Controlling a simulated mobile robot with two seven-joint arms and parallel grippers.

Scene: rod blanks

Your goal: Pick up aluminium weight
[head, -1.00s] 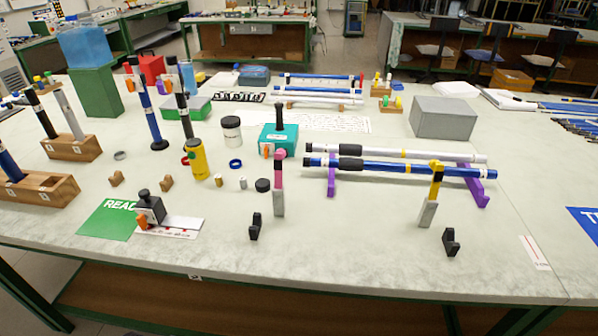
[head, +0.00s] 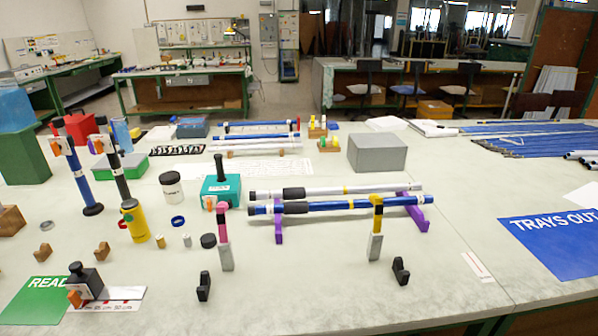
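The aluminium weight (head: 187,240) looks like a small pale grey cylinder standing upright on the bench, left of centre in the head view. A small brass-coloured cylinder (head: 160,241) stands just to its left. A larger black round piece (head: 208,241) is just to its right. A blue ring (head: 178,222) lies behind it. Nothing visibly touches the weight. Neither of my grippers is in view.
A yellow bottle (head: 134,222) stands left of the weight and a teal box (head: 222,190) behind right. A pink-and-grey upright piece (head: 225,245) stands right of it, near rods on purple supports (head: 421,214). The bench front is mostly clear, with small black blocks (head: 203,286).

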